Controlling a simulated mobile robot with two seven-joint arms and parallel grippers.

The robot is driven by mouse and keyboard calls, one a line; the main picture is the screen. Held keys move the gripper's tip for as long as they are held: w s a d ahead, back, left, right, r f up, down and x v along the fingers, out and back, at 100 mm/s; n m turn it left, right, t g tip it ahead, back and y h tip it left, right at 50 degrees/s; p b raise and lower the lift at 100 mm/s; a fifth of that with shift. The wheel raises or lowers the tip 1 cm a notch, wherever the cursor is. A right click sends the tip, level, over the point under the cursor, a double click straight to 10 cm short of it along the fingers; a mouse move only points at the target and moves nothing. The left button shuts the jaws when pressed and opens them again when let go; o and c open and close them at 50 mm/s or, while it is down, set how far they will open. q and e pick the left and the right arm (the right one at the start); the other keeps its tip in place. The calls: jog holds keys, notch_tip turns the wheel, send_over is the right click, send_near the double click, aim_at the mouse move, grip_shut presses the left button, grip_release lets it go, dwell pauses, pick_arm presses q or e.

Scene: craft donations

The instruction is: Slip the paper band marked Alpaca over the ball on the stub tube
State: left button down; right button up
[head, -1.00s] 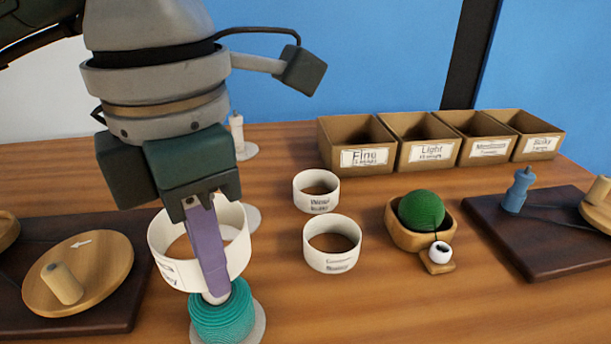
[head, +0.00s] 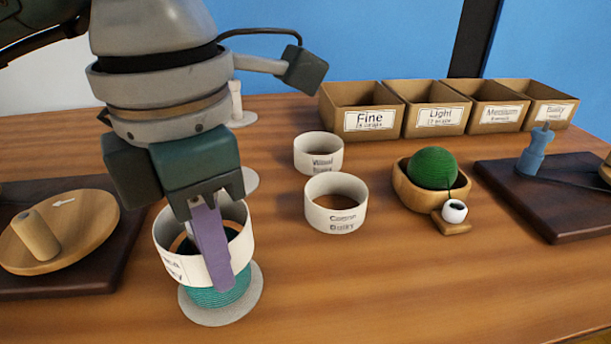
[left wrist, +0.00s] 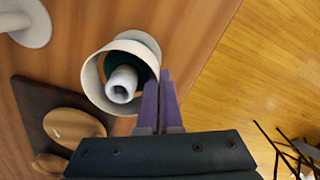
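My left gripper (head: 216,276) is shut on the wall of a white paper band (head: 178,264). The label on the band is partly turned away; only the ends of its words show, one seeming to end in "ca". A round pale base (head: 247,305) is under the ball. My right gripper is out of view.
Two other labelled paper bands (head: 318,153) (head: 335,204) stand to the right. A wooden bowl (head: 407,190) holds a green ball. Several open cardboard bins (head: 362,120) line the back. A dark board with a wooden disc (head: 75,225) is at left, another dark board (head: 560,210) at right.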

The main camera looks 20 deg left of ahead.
pick_arm(q)
jog(key=shift+f, duration=0.55)
jog(key=shift+r, duration=0.1)
jog(key=c, duration=1)
grip_release()
jog(key=shift+r, duration=0.1)
notch_tip(320, 180, up, 10)
jog(key=shift+f+p, duration=0.1)
jog(key=shift+p, duration=0.95)
jog(key=shift+s, duration=0.1)
